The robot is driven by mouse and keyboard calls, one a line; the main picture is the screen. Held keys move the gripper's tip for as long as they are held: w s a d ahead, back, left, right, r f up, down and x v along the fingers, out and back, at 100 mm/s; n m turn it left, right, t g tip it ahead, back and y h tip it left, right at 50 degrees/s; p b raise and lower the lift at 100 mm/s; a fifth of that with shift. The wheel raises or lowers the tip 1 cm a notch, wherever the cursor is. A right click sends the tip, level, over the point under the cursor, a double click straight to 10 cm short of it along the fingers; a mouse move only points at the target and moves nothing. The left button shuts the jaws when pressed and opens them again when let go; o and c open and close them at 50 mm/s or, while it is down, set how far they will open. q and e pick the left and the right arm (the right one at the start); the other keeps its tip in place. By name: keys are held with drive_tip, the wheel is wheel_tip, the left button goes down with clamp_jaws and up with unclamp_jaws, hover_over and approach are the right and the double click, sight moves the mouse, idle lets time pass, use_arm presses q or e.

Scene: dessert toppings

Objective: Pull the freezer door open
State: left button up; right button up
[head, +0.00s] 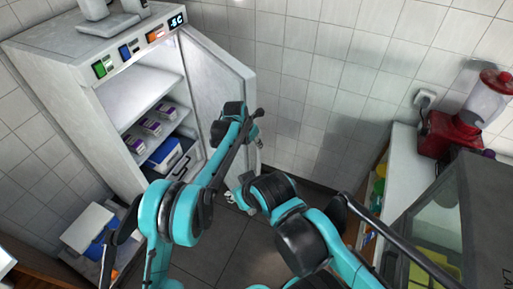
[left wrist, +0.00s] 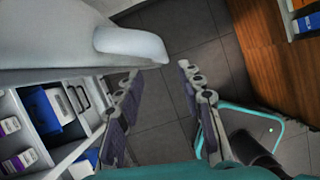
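The white freezer (head: 75,85) stands at the left in the head view, with its shelves in plain sight. Its door (head: 215,85) is swung well open to the right. My left gripper (head: 256,128) is at the outer edge of the door in the head view. In the left wrist view my left gripper (left wrist: 160,72) has its two fingers apart with nothing between them. The pale rounded door handle (left wrist: 130,43) is just beyond the fingertips, apart from them.
Purple-and-white boxes (head: 150,127) and a blue box (head: 165,153) are inside the freezer. A red blender (head: 450,130) stands on the right counter (head: 405,165). A white-and-blue container (head: 95,225) is low at the left. Dark floor (head: 215,245) is clear between.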

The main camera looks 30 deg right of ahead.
use_arm(q)
drive_tip(key=v, duration=0.3)
drive_tip(key=shift+a+r, duration=0.1)
drive_tip(key=shift+r, duration=0.2)
drive_tip(key=shift+a, duration=0.1)
drive_tip(key=s+a+r+m+t+b, duration=0.1)
drive_tip(key=a+r+m, duration=0.35)
drive_tip(key=a, duration=0.55)
drive_tip(key=s+a+r+m+t+y+b, duration=0.1)
drive_tip(key=s+a+r+m, duration=0.3)
drive_tip(key=a, duration=0.6)
drive_tip(key=w+a+r+m+t+b, duration=0.15)
drive_tip(key=a+r, duration=0.35)
drive_tip(key=a, duration=0.6)
drive_tip(key=s+a+f+m+t+y, duration=0.1)
drive_tip(key=s+a+f+m, duration=0.2)
drive_tip(key=s+a+m, duration=0.3)
drive_tip(key=s+a+f+m+y+b, duration=0.1)
drive_tip(key=s+a+f+m, duration=0.3)
drive_tip(key=s+a, duration=1)
drive_tip(key=a+m+y, duration=0.1)
drive_tip(key=m, duration=0.2)
drive_tip(key=shift+s+a+f+t, duration=0.2)
drive_tip(key=shift+s+a+t, duration=0.1)
drive_tip(key=shift+a+t, duration=0.05)
